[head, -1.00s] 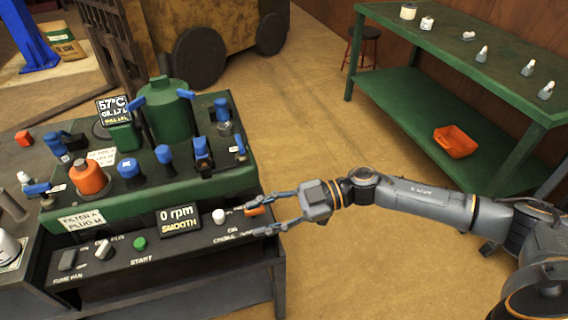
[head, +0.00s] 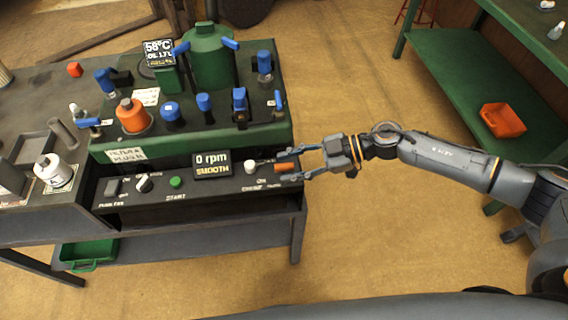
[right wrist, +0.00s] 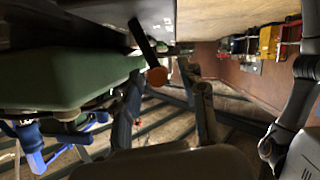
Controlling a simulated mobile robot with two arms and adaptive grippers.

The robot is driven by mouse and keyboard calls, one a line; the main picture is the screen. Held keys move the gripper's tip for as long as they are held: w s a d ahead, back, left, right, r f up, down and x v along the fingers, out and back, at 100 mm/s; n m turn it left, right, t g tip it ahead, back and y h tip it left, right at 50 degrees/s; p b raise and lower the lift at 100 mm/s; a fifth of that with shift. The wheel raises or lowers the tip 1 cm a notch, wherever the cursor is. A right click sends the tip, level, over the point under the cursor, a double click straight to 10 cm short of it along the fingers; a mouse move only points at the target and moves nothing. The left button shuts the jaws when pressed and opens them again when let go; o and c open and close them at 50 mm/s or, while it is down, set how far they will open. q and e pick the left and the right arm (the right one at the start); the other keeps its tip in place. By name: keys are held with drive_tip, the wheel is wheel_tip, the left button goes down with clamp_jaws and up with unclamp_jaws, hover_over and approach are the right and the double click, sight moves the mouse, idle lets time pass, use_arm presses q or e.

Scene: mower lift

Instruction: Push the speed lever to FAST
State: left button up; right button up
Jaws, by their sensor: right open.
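The lever with the orange knob (head: 287,167) stands at the right end of the black front panel; I take it for the speed lever. Its speed marks are not readable. My right gripper (head: 283,166) comes in from the right, open, with its fingers on either side of the orange knob. In the right wrist view the black lever with its orange knob (right wrist: 157,76) hangs between the two open fingers (right wrist: 163,100). I cannot tell whether a finger touches it. My left gripper is not in view.
A white knob (head: 250,167) is just left of the lever. The display (head: 212,165) reads 0 rpm, SMOOTH. A green START button (head: 175,182) and switches lie further left. The green engine block (head: 240,140) rises behind the panel. A green shelf with an orange bin (head: 503,120) stands at right.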

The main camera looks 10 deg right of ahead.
drive_tip(key=shift+x, duration=1)
clamp_jaws()
